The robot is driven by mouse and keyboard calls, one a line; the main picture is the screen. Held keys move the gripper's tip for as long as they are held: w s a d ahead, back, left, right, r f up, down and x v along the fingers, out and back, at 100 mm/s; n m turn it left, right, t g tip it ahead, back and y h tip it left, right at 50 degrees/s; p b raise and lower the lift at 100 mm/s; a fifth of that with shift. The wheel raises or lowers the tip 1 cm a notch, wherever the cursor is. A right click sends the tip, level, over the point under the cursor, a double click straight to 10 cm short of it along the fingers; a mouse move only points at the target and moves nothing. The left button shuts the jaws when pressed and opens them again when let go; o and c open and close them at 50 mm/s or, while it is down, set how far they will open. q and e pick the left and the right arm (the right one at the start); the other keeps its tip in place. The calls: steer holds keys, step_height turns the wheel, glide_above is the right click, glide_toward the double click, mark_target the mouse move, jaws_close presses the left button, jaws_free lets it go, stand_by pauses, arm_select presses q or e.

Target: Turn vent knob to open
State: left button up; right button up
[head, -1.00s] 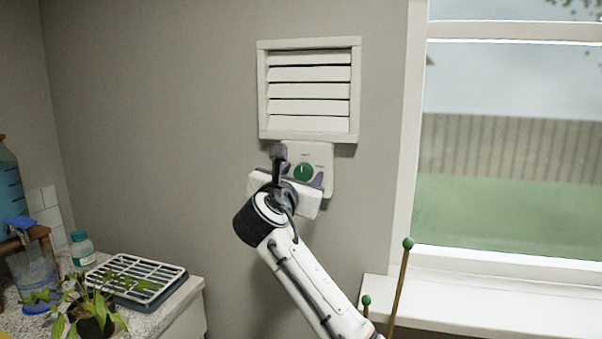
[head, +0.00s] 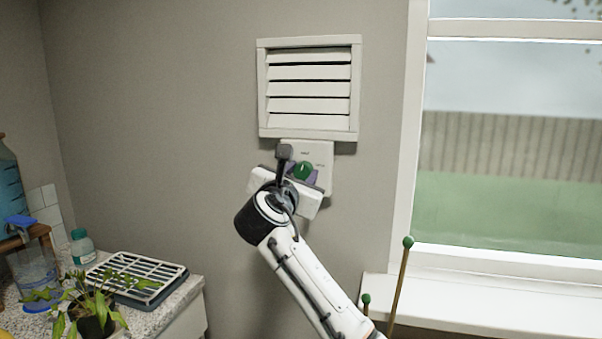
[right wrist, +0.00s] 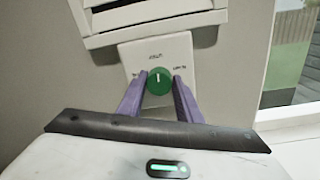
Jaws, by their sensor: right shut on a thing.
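The green vent knob (head: 303,169) sits on a white wall plate (head: 320,153) under the louvred vent (head: 309,88). In the right wrist view the knob (right wrist: 159,80) is round, and its white mark points about straight up, toward the plate's top label. My right gripper (right wrist: 161,86) has its two purple fingers on either side of the knob, shut on it. In the head view the gripper (head: 302,174) partly hides the lower plate. The vent's slats show dark gaps between them. My left gripper is not in view.
A window (head: 515,140) with a white sill (head: 470,313) is at the right. Green-tipped stakes (head: 400,275) rise near the sill. At the lower left, a counter (head: 178,300) holds a slatted tray (head: 135,272), a potted plant (head: 93,322) and a bottle (head: 82,247). The wall around the vent is clear.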

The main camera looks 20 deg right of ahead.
steer(key=m, duration=0.6)
steer(key=shift+f+h, duration=0.15)
steer(key=shift+h, duration=0.15)
steer(key=m+b, duration=0.1)
steer(key=m, duration=0.2)
steer(key=shift+f+m, duration=0.1)
steer(key=shift+m, duration=0.3)
steer(key=shift+m+b, duration=0.7)
steer(key=shift+m, duration=1.2)
steer(key=o, duration=1)
steer(key=shift+o, duration=0.2)
